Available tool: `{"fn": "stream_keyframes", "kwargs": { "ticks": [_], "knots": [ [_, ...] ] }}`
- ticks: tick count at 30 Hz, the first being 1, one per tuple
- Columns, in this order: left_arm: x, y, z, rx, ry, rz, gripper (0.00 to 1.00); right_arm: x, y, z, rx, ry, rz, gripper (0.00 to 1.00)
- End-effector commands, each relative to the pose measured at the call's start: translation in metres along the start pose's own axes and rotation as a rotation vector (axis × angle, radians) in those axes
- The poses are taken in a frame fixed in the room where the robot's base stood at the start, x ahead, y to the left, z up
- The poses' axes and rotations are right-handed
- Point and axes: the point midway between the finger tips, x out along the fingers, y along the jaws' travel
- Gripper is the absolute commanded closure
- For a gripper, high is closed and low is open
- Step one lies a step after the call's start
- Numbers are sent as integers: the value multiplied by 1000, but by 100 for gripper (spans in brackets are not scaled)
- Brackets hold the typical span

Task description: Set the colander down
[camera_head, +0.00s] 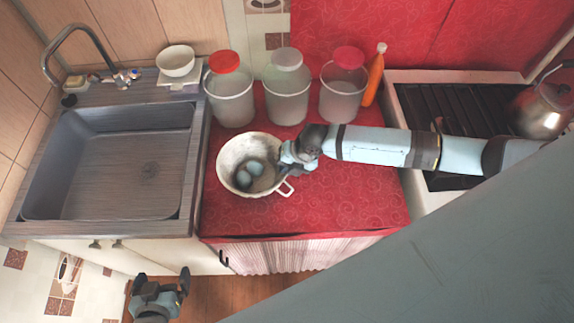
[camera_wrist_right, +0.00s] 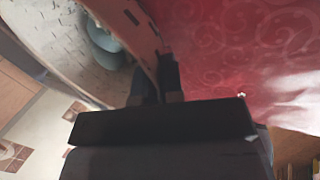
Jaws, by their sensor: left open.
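The white colander (camera_head: 229,152) is at the left of the red oilcloth counter (camera_head: 345,200), level or nearly so. It holds blue-grey round objects (camera_head: 244,179). I cannot tell whether its base touches the cloth. My right gripper (camera_head: 293,163) is at its right rim. In the right wrist view the two fingers (camera_wrist_right: 158,82) sit on either side of the slotted colander wall (camera_wrist_right: 135,22), shut on it. My left gripper (camera_head: 161,281) is open and empty, low in front of the counter over the floor.
Three lidded jars (camera_head: 286,92) and an orange bottle (camera_head: 375,75) stand along the back. The sink (camera_head: 110,165) is left, the stove with a kettle (camera_head: 540,108) right. The red cloth right of the colander is clear.

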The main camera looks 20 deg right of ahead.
Motion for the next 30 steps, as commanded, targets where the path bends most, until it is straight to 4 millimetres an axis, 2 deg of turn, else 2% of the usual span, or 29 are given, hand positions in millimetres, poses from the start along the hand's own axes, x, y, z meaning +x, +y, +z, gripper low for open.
{"fn": "stream_keyframes", "kwargs": {
  "ticks": [1, 3, 14, 17, 24, 30],
  "knots": [
    [0, 0, 0, 0, 0, 0, 0, 0, 0, 0, 0, 0, -1, 83],
    [0, 0, 0, 0, 1, 0, 0, 0, 0, 0, 0, 0, -1, 67],
    [-2, 0, -4, -1, 5, 0, 0, -5, 1, 0, 0, 0, 0, 67],
    [-1, 0, -3, -1, 6, 1, 0, -17, 1, 1, -1, -1, 0, 67],
    [2, 1, 0, -1, 4, 2, 0, -69, 0, 0, -2, -2, 0, 67],
    [3, 2, 3, -2, 1, 4, 0, -105, 0, 1, -1, -1, 0, 67]
  ]
}}
